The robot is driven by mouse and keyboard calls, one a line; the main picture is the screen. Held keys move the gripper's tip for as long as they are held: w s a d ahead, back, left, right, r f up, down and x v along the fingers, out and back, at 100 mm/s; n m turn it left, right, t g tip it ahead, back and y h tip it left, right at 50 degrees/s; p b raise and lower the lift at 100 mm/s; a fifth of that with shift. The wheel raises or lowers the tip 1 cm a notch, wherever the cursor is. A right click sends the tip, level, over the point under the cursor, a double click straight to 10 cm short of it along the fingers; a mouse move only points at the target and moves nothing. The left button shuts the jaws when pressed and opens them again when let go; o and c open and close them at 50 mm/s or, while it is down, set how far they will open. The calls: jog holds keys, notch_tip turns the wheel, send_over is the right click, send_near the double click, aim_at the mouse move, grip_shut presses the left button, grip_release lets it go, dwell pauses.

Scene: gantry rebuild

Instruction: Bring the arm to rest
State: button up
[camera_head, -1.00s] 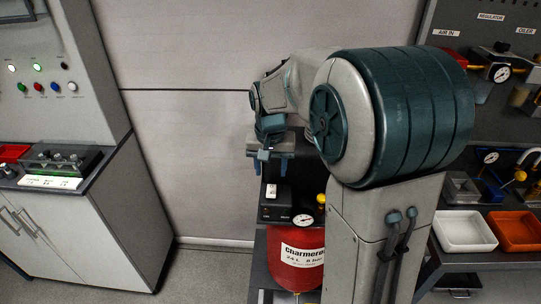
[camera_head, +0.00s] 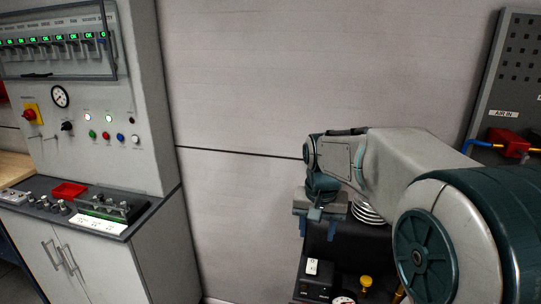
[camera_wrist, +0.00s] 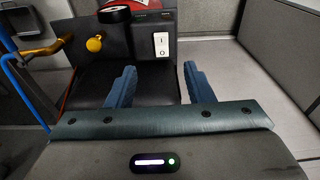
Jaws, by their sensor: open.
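My arm stretches in from the right of the head view, with my gripper (camera_head: 318,219) at its far end, above a dark unit. In the wrist view my gripper (camera_wrist: 159,88) shows two blue fingers standing apart with nothing between them. Below and beyond the fingers is the black top of the unit (camera_wrist: 150,82), with a white switch (camera_wrist: 161,44) on it. From these views I cannot tell how high the fingers are above that surface.
A control cabinet (camera_head: 150,120) with lit indicators stands at left. Its counter holds a red tray (camera_head: 69,190) and a fixture block (camera_head: 104,207). A yellow knob (camera_wrist: 94,44) and yellow pipe (camera_wrist: 45,48) lie beyond the fingers. A pegboard panel (camera_head: 518,80) stands at right.

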jog(key=s+f+n+t, duration=0.2)
jog(key=s+n, duration=0.1)
jog(key=s, duration=1.6)
jog(key=shift+d+f, duration=0.15)
jog(key=shift+f, duration=0.2)
jog(key=shift+w, duration=0.1)
